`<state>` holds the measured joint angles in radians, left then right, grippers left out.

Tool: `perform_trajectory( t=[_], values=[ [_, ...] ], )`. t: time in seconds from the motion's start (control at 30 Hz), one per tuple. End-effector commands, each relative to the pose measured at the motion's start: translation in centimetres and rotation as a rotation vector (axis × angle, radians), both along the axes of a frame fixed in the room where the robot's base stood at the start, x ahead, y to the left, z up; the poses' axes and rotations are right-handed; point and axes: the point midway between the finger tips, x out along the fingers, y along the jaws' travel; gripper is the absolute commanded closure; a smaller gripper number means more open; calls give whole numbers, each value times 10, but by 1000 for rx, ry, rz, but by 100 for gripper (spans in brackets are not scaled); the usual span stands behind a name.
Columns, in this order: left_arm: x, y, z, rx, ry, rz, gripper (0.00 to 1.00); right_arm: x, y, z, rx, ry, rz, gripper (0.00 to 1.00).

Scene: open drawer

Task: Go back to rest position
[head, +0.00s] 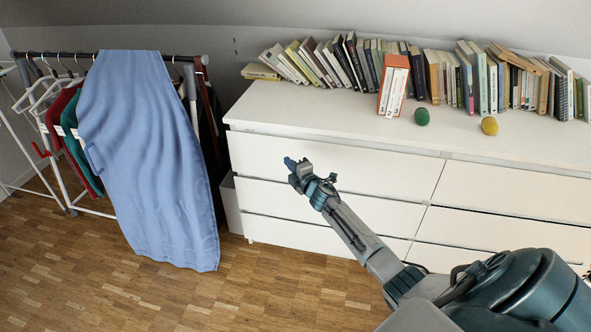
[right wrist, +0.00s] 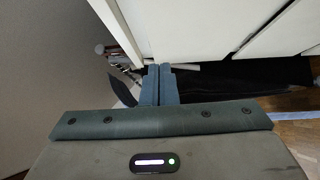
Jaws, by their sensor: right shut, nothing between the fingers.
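My right gripper (head: 290,163) is shut and empty, in front of the white dresser (head: 330,162) near its left end. My right arm reaches in from the lower right of the head view. In the right wrist view the two blue fingers of my right gripper (right wrist: 159,72) are pressed together with nothing between them. The dresser's white front (right wrist: 190,28) fills the upper part of that view. The drawers that I see look shut; part of the front is hidden behind my arm. My left gripper does not show in either view.
A row of books (head: 470,78) stands along the dresser top, with a boxed set (head: 394,85), a green ball (head: 422,117) and a yellow ball (head: 489,126) in front. A clothes rack with a blue cloth (head: 150,150) stands at left. The wooden floor (head: 60,260) is open.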

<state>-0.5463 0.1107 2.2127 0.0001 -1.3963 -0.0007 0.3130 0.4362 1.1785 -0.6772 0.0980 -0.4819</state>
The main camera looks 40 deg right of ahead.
Motion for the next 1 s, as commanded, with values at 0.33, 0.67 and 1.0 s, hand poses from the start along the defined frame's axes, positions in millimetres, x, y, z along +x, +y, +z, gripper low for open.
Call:
perform_trajectory(
  t=[0.33,0.67,1.0],
  values=[
    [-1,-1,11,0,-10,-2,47,-35,3,-1,0,1,1,100],
    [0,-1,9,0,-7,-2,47,-44,5,-16,44,32,-15,100],
    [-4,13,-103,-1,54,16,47,-166,31,-198,517,383,-265,100]
  ],
)
